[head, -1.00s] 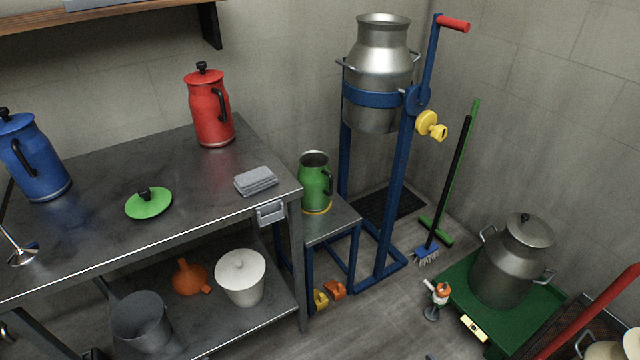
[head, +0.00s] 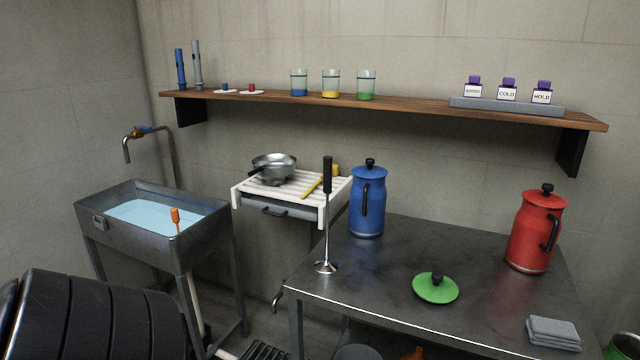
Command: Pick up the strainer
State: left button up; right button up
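A shallow round metal bowl (head: 274,163) with a short dark handle, which looks like the strainer, sits on a white slatted rack (head: 337,190) at the back wall. It is left of the blue jug and below the wooden shelf. A yellow-handled tool (head: 318,184) lies on the slats to its right. I cannot see whether the bowl's bottom is mesh. Neither of my grippers is in view.
A metal basin of water (head: 155,214) stands left of the rack. On the dark table (head: 375,295) are a tall black-handled plunger (head: 326,225), a blue jug (head: 368,200), a red jug (head: 535,230), a green lid (head: 436,288) and a grey cloth (head: 553,333). A shelf (head: 420,107) overhangs.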

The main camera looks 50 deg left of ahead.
aim_at(275, 169)
jog(key=u, duration=2)
jog(key=i+j+u, duration=0.1)
jog(key=i+j, duration=0.5)
jog(key=i+j+u, duration=0.1)
jog(key=i+j, duration=0.45)
jog(key=i, duration=0.2)
